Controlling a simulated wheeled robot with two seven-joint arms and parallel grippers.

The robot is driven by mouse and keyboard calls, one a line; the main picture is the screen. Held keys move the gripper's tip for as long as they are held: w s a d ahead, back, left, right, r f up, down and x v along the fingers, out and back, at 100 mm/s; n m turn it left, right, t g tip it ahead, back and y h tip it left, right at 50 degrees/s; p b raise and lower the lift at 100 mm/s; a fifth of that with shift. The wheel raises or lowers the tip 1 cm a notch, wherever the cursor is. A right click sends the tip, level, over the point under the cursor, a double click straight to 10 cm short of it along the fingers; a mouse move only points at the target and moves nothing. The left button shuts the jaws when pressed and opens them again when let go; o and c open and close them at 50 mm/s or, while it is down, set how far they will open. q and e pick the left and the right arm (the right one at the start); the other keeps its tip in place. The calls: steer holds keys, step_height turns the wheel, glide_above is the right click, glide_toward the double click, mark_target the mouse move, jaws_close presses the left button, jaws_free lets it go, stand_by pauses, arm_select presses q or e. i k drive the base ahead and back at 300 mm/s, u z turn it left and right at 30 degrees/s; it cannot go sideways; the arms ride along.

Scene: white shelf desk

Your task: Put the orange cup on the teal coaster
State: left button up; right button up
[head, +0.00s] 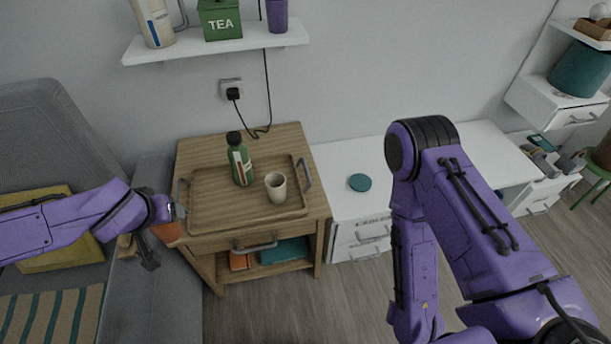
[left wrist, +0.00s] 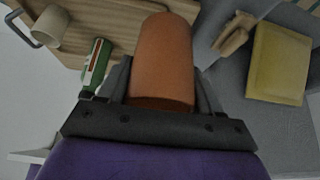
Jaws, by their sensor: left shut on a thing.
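The orange cup (left wrist: 162,62) is between the fingers of my left gripper (left wrist: 163,85), which is shut on it. In the head view the orange cup (head: 168,232) is partly hidden by my left gripper (head: 156,240), at the left side of the wooden cabinet and above the sofa. The teal coaster (head: 360,182) lies flat on the white desk right of the cabinet, with nothing on it. My right arm stands in front of the desk's right part; its gripper is not in view.
A wooden tray (head: 224,218) on the wooden cabinet (head: 200,150) holds a green bottle (head: 240,163) and a beige mug (head: 276,188). The desk (head: 340,155) around the coaster is clear. A white wall shelf (head: 210,44) hangs above the cabinet.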

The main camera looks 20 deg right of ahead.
mark_target(361, 181)
steer(key=z, duration=0.7)
steer(key=i, duration=0.45)
steer(key=z, duration=0.85)
steer(key=i, duration=0.65)
steer(key=z, duration=0.1)
